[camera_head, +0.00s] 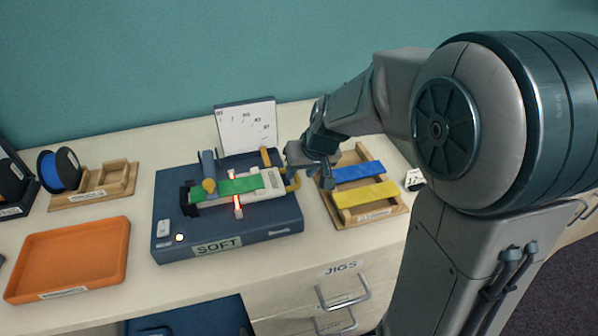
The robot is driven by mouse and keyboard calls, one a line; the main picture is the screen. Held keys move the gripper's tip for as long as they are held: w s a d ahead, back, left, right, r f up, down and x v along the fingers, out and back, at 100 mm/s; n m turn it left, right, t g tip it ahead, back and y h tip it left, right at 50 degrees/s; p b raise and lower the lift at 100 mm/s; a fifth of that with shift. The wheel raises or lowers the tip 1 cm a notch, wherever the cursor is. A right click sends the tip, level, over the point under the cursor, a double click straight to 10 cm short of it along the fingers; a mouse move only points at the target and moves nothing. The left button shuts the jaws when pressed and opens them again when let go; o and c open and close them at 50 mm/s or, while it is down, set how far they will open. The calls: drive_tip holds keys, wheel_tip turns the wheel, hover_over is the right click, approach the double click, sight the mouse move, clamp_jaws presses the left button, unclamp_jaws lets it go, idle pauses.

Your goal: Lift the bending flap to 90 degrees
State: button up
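The strip bender has a blue base (170,220) with a SOFT label. A green strip (240,186) lies flat across its pale bed. An orange-red glowing line (238,205) crosses beneath the strip. The bending flap (273,183) is the pale right part of the bed and looks flat, with a yellow handle (293,184) at its right end. A white angle board (246,125) stands behind it. My gripper (305,165) is just right of the flap, close to the handle. Whether it touches the handle, and its finger opening, cannot be made out.
A wooden tray (394,209) with blue and yellow strips stands right of the bender, partly under my arm. The table front edge has drawers below.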

drive_tip(key=shift+x, duration=0.95)
clamp_jaws()
drive_tip(key=shift+r, duration=0.15)
